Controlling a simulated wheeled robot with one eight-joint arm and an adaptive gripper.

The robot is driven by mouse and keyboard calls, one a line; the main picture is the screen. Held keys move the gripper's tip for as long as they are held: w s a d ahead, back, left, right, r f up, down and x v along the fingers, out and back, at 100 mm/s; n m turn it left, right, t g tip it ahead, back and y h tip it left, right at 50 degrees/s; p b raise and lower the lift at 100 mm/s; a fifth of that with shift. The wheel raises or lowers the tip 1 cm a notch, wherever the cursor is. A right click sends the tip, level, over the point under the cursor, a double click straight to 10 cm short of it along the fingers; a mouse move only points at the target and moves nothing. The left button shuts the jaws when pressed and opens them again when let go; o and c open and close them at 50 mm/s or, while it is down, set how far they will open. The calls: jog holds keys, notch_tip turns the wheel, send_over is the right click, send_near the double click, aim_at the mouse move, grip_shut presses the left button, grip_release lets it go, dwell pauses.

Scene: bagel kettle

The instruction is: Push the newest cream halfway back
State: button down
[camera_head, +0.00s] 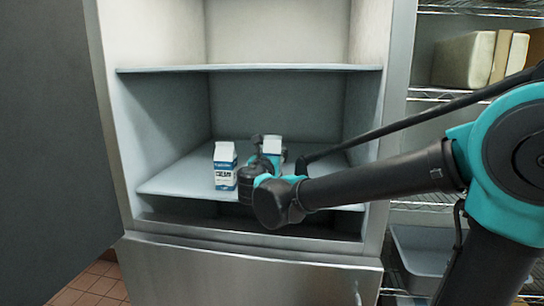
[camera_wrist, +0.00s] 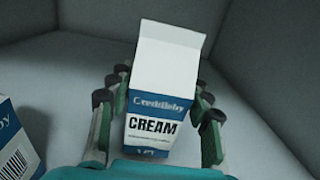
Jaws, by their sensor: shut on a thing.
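A white and blue cream carton (camera_wrist: 160,95) stands between the two fingers of my gripper (camera_wrist: 160,125) in the wrist view. The fingers are shut on its sides, and its "CREAM" label faces the camera. In the head view this carton's top (camera_head: 272,145) shows behind my gripper (camera_head: 270,150), which hides its lower part. A second cream carton (camera_head: 225,166) stands upright on the fridge shelf (camera_head: 175,181), to the left of my gripper and nearer the shelf front. Part of it shows at the left edge of the wrist view (camera_wrist: 15,145).
The upper fridge shelf (camera_head: 250,68) is above my gripper and empty. The open fridge door (camera_head: 50,140) stands at the left. The lower shelf is clear towards the back and left. A wire rack with boxes (camera_head: 465,60) and a grey tub (camera_head: 422,255) is at the right.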

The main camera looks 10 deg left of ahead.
jog(key=shift+w+d, duration=0.15)
jog(key=shift+w, duration=3.3)
jog(key=shift+w+d, duration=0.1)
jog(key=shift+w, duration=3.3)
jog(key=shift+f, duration=0.1)
jog(key=c, duration=0.6)
grip_release()
jog(key=shift+s, duration=0.15)
